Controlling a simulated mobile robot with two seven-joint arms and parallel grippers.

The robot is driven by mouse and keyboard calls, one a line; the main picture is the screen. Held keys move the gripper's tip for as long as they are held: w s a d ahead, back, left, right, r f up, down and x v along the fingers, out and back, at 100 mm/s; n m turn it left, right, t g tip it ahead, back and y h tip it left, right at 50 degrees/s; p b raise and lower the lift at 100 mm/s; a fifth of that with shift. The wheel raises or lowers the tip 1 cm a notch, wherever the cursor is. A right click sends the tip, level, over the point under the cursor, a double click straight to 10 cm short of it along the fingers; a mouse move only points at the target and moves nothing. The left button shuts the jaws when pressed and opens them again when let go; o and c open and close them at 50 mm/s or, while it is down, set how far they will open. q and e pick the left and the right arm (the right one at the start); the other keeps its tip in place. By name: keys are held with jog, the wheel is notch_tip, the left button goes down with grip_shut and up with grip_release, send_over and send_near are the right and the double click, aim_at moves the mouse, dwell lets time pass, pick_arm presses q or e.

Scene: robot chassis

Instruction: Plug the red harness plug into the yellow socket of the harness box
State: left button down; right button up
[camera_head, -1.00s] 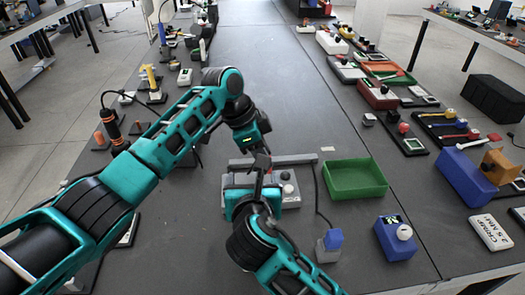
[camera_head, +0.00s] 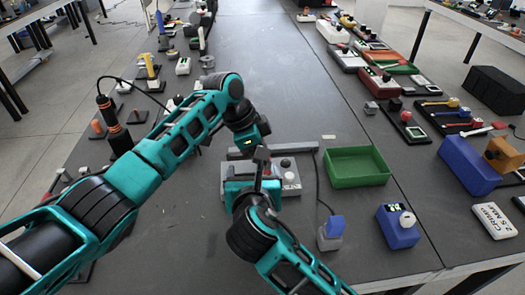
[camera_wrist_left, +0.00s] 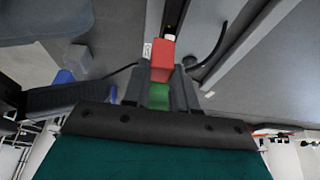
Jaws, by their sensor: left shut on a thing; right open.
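My left gripper (camera_wrist_left: 158,88) is shut on the red plug (camera_wrist_left: 160,60), which sits between its grey fingers; a green piece shows just below the red. In the head view my left gripper (camera_head: 262,155) is over the back of a grey box (camera_head: 290,182), and the red plug cannot be made out there. That box, with a black knob and a pale knob on top, is partly covered by my arms; I cannot tell a yellow socket on it. My right gripper (camera_head: 258,176) is open at the box's left side, close below the left gripper.
A green tray (camera_head: 357,166) stands right of the box. A blue plug-like block (camera_head: 335,226) on a grey base, with a dark cable, and a blue box (camera_head: 398,227) stand in front of it. Several devices line both table sides. The table's middle beyond the arms is clear.

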pick_arm(q)
jog(key=shift+r+p, duration=0.1)
jog(key=shift+p, duration=0.75)
dwell(1.5)
jog(key=shift+f+b, duration=0.8)
jog(key=shift+f, duration=0.5)
jog(key=shift+f, duration=0.25)
jog(key=c, duration=0.8)
grip_release()
jog(key=shift+r, duration=0.1)
jog(key=v, duration=1.3)
jog(key=shift+p, duration=0.4)
